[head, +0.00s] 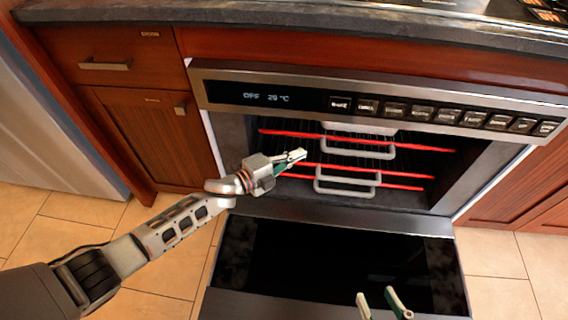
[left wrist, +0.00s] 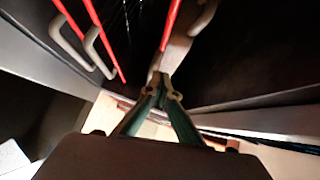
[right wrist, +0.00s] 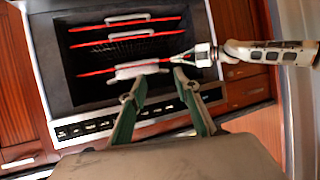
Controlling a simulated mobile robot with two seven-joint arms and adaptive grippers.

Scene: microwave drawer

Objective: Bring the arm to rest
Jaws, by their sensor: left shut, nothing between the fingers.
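My left arm (head: 180,222) reaches in from the left of the head view. Its gripper (head: 298,156) is in front of the open oven, close to the racks, with its fingers together and empty. The shut fingertips also show in the left wrist view (left wrist: 162,84). My right gripper (head: 378,301) is at the bottom edge of the head view, above the lowered door. Its fingers are apart with nothing between them, as the right wrist view (right wrist: 158,82) also shows.
The oven (head: 245,125) has its door (head: 340,305) lowered. Inside are red-edged racks (head: 400,175) with grey handles (head: 348,192). A pale object (head: 360,126) sits on the upper rack, partly hidden by the panel. A cabinet (head: 150,135) stands left; tiled floor (head: 165,275) lies below.

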